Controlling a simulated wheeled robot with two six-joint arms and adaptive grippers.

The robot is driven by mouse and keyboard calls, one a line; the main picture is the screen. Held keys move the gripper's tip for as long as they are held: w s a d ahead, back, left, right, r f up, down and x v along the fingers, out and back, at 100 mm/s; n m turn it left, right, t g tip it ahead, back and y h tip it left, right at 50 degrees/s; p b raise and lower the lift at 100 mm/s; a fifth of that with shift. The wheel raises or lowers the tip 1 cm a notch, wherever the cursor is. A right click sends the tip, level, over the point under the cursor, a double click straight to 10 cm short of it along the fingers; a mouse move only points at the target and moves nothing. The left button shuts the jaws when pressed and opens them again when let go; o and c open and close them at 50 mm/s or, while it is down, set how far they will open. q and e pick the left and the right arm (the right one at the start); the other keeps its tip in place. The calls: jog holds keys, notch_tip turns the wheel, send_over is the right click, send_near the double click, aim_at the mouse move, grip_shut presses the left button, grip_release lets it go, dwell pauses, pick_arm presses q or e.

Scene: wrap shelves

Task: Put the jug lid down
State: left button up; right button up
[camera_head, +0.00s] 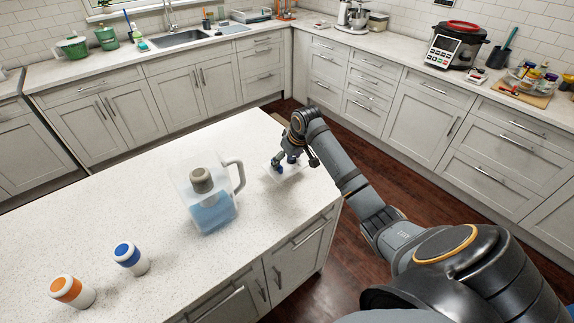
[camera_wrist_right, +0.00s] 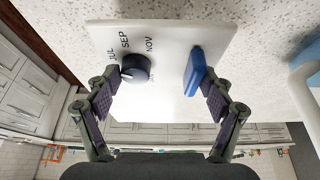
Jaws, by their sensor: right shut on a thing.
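The jug lid (camera_head: 296,174) is a whitish plate with a dark dial and a blue tab. In the right wrist view the lid (camera_wrist_right: 165,95) carries month letters such as SEP and NOV. My right gripper (camera_head: 287,163) is shut on the lid, with its fingers at the dial and the blue tab in the wrist view (camera_wrist_right: 160,82). The lid is low over the island top near its right edge; I cannot tell whether it touches. The clear jug (camera_head: 212,214), open on top with blue water and a grey filter, stands left of the lid. My left gripper is out of view.
The island worktop (camera_head: 120,190) is clear around and behind the jug. A blue-banded container (camera_head: 131,258) and an orange-banded container (camera_head: 72,291) stand at the front left. The island's right edge drops to the wooden floor. Counters with appliances line the walls.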

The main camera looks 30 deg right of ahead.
aim_at(287, 165)
notch_tip(287, 165, down, 3)
jog(key=shift+r+p, duration=0.2)
jog(key=shift+p, duration=0.5)
jog(key=shift+f, duration=0.35)
jog(key=shift+f, duration=0.2)
jog(key=o, duration=1.1)
jog(key=shift+r, duration=0.15)
